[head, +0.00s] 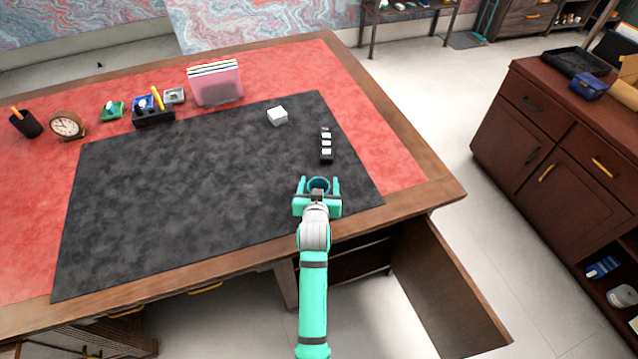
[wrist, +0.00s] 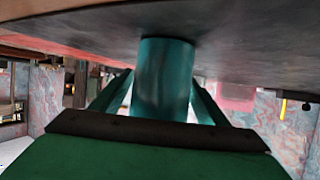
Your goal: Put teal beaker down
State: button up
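The teal beaker (head: 318,185) is upright near the front right of the dark desk mat (head: 170,205). My gripper (head: 318,187) reaches in from the front edge, with one finger on each side of the beaker. In the wrist view, the beaker (wrist: 164,80) fills the space between the fingers, and their tips meet its sides. My gripper looks shut on it. The picture there is upside down, with the mat (wrist: 250,50) at the top. The beaker's base is at the mat or very close to it; a dark shadow hides whether they touch.
A black holder with white pieces (head: 326,145) lies just behind the beaker. A white block (head: 277,116) is farther back. A pink file holder (head: 215,84), small trays and a clock (head: 67,125) line the back. The mat's left and middle are clear.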

jog(key=shift+r, duration=0.15)
jog(key=v, duration=1.1)
jog(key=shift+s, duration=0.5)
jog(key=s+d+f+n+t+y, duration=0.1)
jog(key=s+f, duration=0.2)
jog(key=s, duration=0.7)
jog(key=s+d+f+n, duration=0.1)
jog(key=s+d+f, duration=0.15)
jog(key=s, duration=0.65)
jog(key=s+a+r, duration=0.2)
jog(key=s, duration=0.7)
jog(key=s+a+r+m+t, duration=0.1)
jog(key=s+a+r, duration=0.1)
jog(key=s, duration=0.8)
jog(key=shift+s+a+r, duration=0.2)
jog(key=shift+s+r, duration=0.1)
